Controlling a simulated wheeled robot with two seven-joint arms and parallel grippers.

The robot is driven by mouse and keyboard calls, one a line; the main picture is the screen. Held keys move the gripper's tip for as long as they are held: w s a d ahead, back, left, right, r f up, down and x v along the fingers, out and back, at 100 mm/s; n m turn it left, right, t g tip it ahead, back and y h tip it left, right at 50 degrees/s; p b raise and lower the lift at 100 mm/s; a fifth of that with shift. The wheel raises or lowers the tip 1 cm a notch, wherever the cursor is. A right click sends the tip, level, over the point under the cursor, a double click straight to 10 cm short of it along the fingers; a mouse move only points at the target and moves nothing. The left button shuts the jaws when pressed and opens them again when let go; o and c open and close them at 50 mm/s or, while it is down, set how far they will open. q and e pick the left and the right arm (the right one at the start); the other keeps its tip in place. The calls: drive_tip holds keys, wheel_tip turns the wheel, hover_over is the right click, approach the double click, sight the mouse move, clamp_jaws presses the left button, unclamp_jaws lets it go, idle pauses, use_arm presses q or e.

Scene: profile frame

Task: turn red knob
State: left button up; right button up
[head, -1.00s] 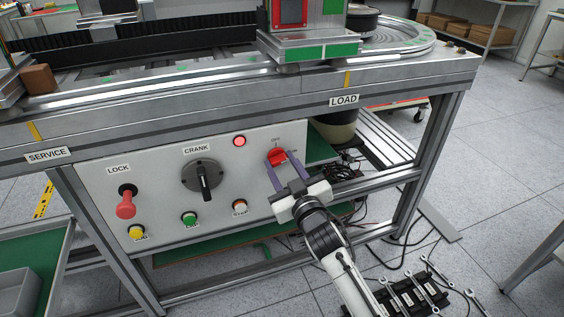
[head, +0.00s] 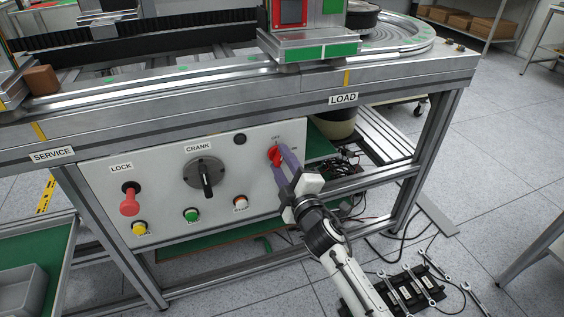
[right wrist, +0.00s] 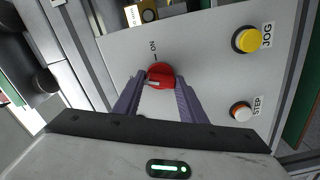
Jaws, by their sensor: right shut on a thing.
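The red knob (head: 274,156) sits at the upper right of the white control panel (head: 165,232), with OFF and ON lettering by it. My right gripper (head: 281,160) is shut on it, its purple fingers rolled over at a slant. In the right wrist view, the red knob (right wrist: 160,76) lies between the fingertips of my right gripper (right wrist: 158,83). An ON mark shows just above it there, and part of the knob's face is hard to read. My left gripper is out of view.
The panel also bears a red LOCK handle (head: 129,201), a black CRANK (head: 206,180), a dark round lamp (head: 240,139) and yellow, green and white buttons. The bench's metal edge (head: 250,110) overhangs the panel. Cables lie to the right of the knob.

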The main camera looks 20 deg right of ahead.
drive_tip(key=n, duration=0.4)
idle(0.8)
drive_tip(key=o, duration=1.1)
drive_tip(key=shift+c, duration=0.2)
use_arm(q)
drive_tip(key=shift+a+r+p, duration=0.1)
drive_tip(key=shift+p, duration=0.35)
use_arm(e)
drive_tip(key=s, duration=1)
drive_tip(key=shift+s+d, duration=0.15)
drive_tip(key=shift+d, duration=0.05)
